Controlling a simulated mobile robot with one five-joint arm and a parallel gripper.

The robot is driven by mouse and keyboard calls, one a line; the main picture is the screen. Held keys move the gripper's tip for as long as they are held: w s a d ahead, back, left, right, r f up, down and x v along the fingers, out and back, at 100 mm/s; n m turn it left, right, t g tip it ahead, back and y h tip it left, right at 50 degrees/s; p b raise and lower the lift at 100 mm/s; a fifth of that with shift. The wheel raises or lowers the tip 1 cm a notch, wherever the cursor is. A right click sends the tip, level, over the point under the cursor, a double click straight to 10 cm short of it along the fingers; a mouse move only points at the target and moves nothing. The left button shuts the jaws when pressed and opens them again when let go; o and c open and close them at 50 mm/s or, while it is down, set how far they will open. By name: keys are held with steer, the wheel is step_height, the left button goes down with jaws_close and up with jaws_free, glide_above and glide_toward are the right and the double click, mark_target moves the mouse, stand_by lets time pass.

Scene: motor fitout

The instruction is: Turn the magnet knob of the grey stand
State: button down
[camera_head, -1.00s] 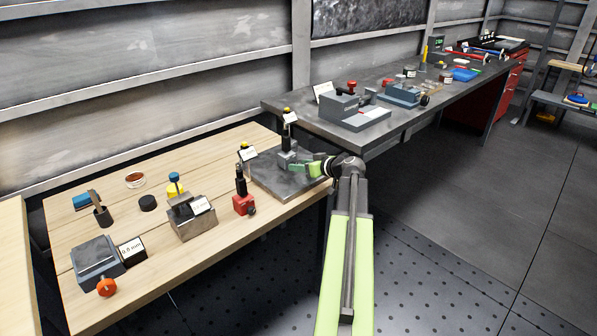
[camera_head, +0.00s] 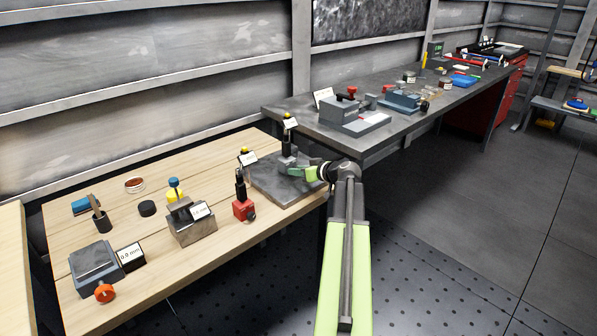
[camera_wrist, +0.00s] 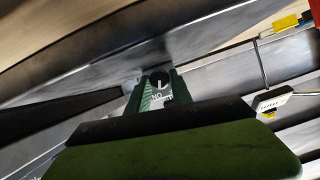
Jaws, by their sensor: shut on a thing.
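The grey stand (camera_head: 287,158) stands on a dark flat plate (camera_head: 268,185) at the far right end of the wooden bench. It has a dark upright post, a white tag and a yellow top. My gripper (camera_head: 291,173) reaches in from the right, low at the stand's base. In the wrist view, my green jaws (camera_wrist: 158,90) are shut on the magnet knob (camera_wrist: 159,79), a dark round knob with a white pointer line. Part of a label reading "NO" shows between the jaws. The knob is hidden in the head view.
A red-based stand (camera_head: 243,208) is close by on the left. A metal block (camera_head: 191,225), a grey block with an orange knob (camera_head: 95,268) and a black puck (camera_head: 147,208) are further left. The dark bench (camera_head: 385,128) lies behind my arm.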

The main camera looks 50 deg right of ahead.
steer(key=shift+d+f+m, duration=0.1)
steer(key=shift+d+m, duration=0.05)
steer(key=shift+m, duration=0.15)
steer(key=shift+y, duration=0.3)
steer(key=c, duration=1.1)
jaws_free()
steer(key=p+v, duration=0.6)
steer(key=v, duration=1.1)
steer(key=shift+s, duration=0.25)
